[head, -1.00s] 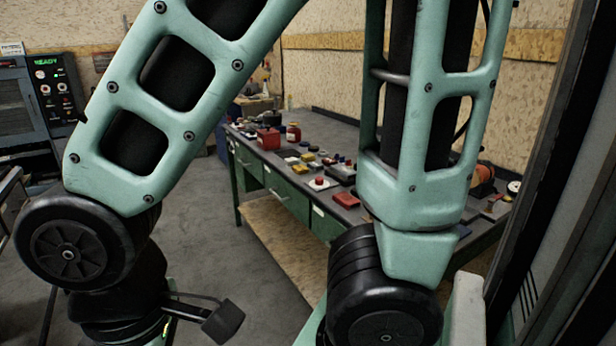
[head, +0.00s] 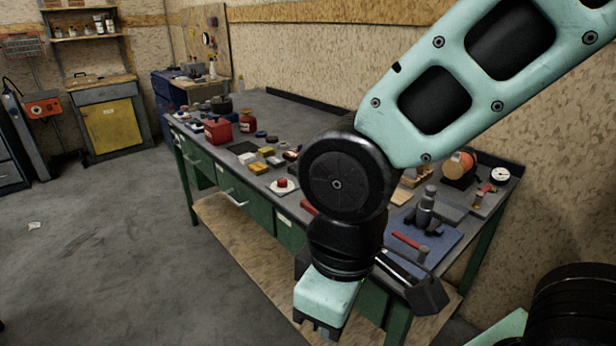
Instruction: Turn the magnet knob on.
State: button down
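A small magnet knob is too small to make out for certain. At the right end of the green workbench (head: 238,187) stands a round white dial gauge (head: 499,174) with a small reddish part below it, which may belong to a magnet base; I cannot tell which way any knob is turned. My gripper (head: 318,330) hangs low in front of the bench, below its top and well to the left of the gauge. Its teal housing faces down, and its fingers are small and dark at the bottom. I see nothing held, but whether they are open is unclear.
A blue mat (head: 440,240) with a dark tool and red-handled hammer (head: 410,243) lies on the near right of the bench. A red can (head: 218,131) and several small items crowd the left and middle. A yellow-door cabinet (head: 112,126) stands far left.

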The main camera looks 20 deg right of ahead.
aim_at(282, 183)
jog(key=z, duration=0.3)
jog(key=i+j+u, duration=0.1)
jog(key=i+j, duration=0.25)
jog(key=j, duration=0.2)
jog(key=i+j+u, duration=0.1)
jog(key=i+j, duration=0.25)
jog(key=j, duration=0.15)
